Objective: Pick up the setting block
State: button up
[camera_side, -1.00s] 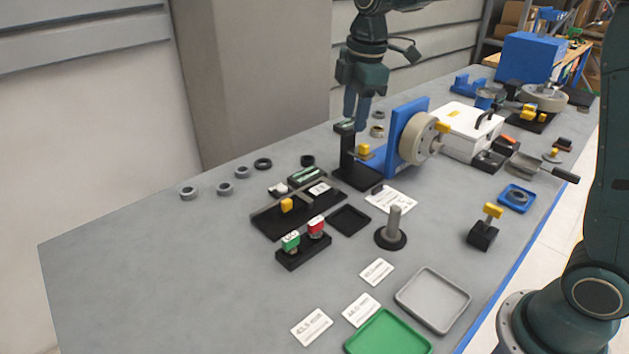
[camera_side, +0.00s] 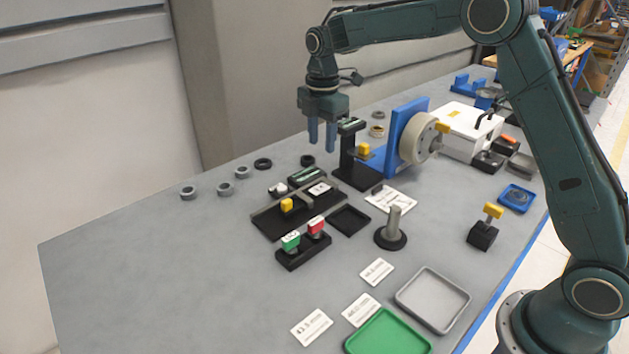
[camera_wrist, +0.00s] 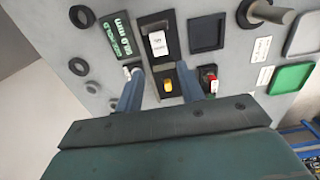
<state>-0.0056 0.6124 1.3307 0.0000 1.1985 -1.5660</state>
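My gripper (camera_side: 321,148) hangs above the bench, fingers pointing down, to the left of the black stand. Its two fingers are apart with nothing between them; in the wrist view (camera_wrist: 158,88) they also stand apart. Beyond them lies a black fixture plate (camera_side: 268,220) carrying a white labelled block (camera_side: 319,188), also in the wrist view (camera_wrist: 158,42), and a yellow knob (camera_side: 287,204). A small white piece (camera_side: 278,189) sits beside the digital readout (camera_side: 307,175). I cannot tell for certain which of these is the setting block.
The black stand (camera_side: 347,160) and blue plate with a pale wheel (camera_side: 417,138) are close on the right. Green and red buttons (camera_side: 303,252), an empty black tray (camera_side: 349,220) and a grey post (camera_side: 393,225) stand in front.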

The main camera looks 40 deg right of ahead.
send_over(320, 188)
jog(key=f, duration=0.7)
jog(key=shift+s+f, duration=0.25)
jog(key=shift+f, duration=0.2)
jog(key=shift+f, duration=0.1)
jog(key=shift+w+a+f, duration=0.1)
jog(key=shift+f, duration=1.15)
jog(key=shift+w+f, duration=0.1)
jog(key=shift+f, duration=1.15)
jog(key=c, duration=0.7)
grip_shut()
